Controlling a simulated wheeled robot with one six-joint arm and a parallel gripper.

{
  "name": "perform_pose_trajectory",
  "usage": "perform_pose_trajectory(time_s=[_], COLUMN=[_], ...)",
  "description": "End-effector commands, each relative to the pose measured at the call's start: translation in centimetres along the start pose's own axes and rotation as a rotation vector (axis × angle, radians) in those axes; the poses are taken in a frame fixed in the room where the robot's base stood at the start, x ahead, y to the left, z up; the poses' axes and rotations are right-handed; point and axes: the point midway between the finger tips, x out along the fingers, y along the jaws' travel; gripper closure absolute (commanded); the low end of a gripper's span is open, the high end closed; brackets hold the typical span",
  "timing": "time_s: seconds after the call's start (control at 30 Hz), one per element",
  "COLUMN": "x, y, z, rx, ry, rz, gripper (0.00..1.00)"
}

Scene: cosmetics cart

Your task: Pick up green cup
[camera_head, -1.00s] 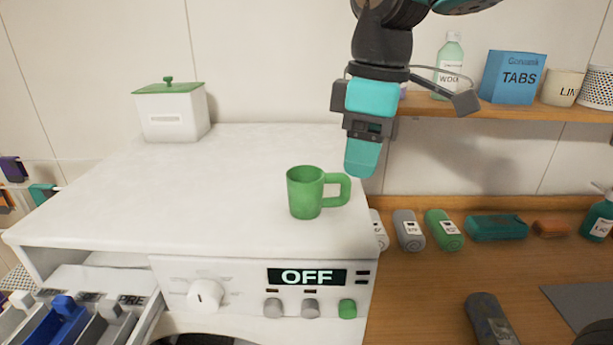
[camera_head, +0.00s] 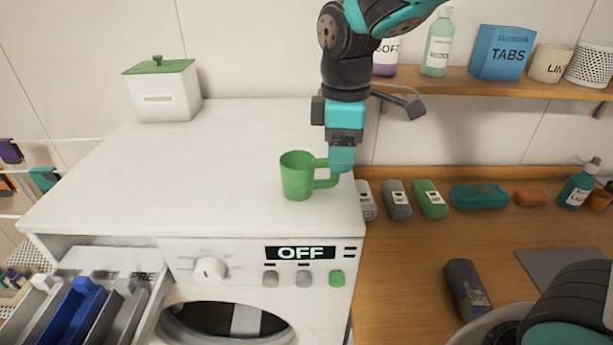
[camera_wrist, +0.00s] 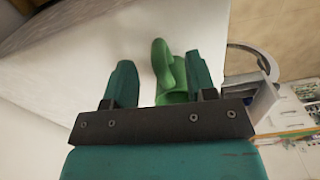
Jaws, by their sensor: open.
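The green cup (camera_head: 297,177) stands upright on the white top of the washing machine (camera_head: 215,150), near its right front edge. Its handle points right. My gripper (camera_head: 342,160) points down at the handle, which it partly covers in the head view. In the wrist view, my gripper (camera_wrist: 160,85) is open, with its two teal fingers apart. The cup's handle (camera_wrist: 162,62) shows between the fingers, closer to the right one. The cup body (camera_wrist: 174,97) is partly hidden behind the right finger and the dark gripper bar. Contact with the handle cannot be told.
A white box with a green lid (camera_head: 161,90) stands at the back left of the machine top. Several rolled cloths lie on the wooden counter (camera_head: 415,260) to the right. A shelf (camera_head: 450,82) with bottles and a blue box hangs behind. The machine top's left is clear.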

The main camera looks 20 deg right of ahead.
Motion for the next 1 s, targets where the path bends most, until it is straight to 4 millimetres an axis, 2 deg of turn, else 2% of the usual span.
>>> perform_pose_trajectory(time_s=[0.13, 0.3, 0.4, 0.63, 0.67, 0.87, 0.9, 1.0], x=[1.2, 3.9, 4.9, 5.3, 5.3, 5.3, 5.2, 5.2], y=[0.0, 0.1, 0.1, 0.1, 0.1, 0.1, 0.1, 0.1], z=[-0.2, -0.5, -0.5, -0.6, -0.6, -0.6, -0.6, -0.6], rx=[-0.001, 0.0, 0.0, 0.0, 0.0, 0.0, 0.0, 0.0], ry=[-0.004, -0.004, -0.001, 0.001, 0.001, 0.0, 0.0, 0.001], rz=[-0.005, -0.005, -0.002, 0.0, 0.0, 0.0, 0.0, 0.0], gripper=[0.49, 0.49, 0.49, 0.49, 0.51, 0.97, 1.0, 1.0])
